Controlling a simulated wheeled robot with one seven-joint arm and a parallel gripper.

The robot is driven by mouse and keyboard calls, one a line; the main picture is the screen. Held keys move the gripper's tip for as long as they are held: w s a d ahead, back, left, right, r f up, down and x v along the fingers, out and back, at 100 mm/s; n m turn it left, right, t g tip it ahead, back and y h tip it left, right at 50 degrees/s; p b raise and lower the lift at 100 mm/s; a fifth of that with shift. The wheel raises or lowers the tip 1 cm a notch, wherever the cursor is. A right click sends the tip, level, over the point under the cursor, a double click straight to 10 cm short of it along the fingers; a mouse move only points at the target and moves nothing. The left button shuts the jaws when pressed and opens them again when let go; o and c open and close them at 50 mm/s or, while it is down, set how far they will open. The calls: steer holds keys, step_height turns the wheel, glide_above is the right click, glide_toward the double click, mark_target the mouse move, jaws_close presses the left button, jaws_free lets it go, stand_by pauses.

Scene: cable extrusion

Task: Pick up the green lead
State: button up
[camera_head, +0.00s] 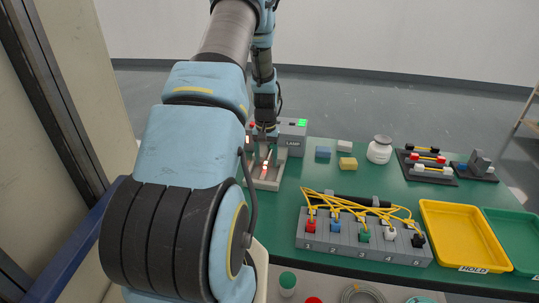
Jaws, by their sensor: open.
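The green lead (364,236) has a green plug standing in the third place of a grey numbered rack (345,246), between a blue plug (336,227) and a white plug (390,233). Yellow cables run from the plugs back to a black bar. My gripper (267,150) is open, well to the left of and behind the rack, over a small grey fixture (272,181) with a red-and-white piece (265,169) in it. My gripper is apart from the green lead. Its fingertips are small and partly hard to make out.
A grey box marked LAMP (291,138) with a green light stands beside my gripper. Blue and yellow blocks, a white jar (379,149) and a dark rack of rods (427,164) stand at the back. A yellow HOLD tray (484,265) and a green tray lie right of the numbered rack.

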jaws_close()
stand_by(0.3)
steer(key=shift+r, duration=0.15)
stand_by(0.6)
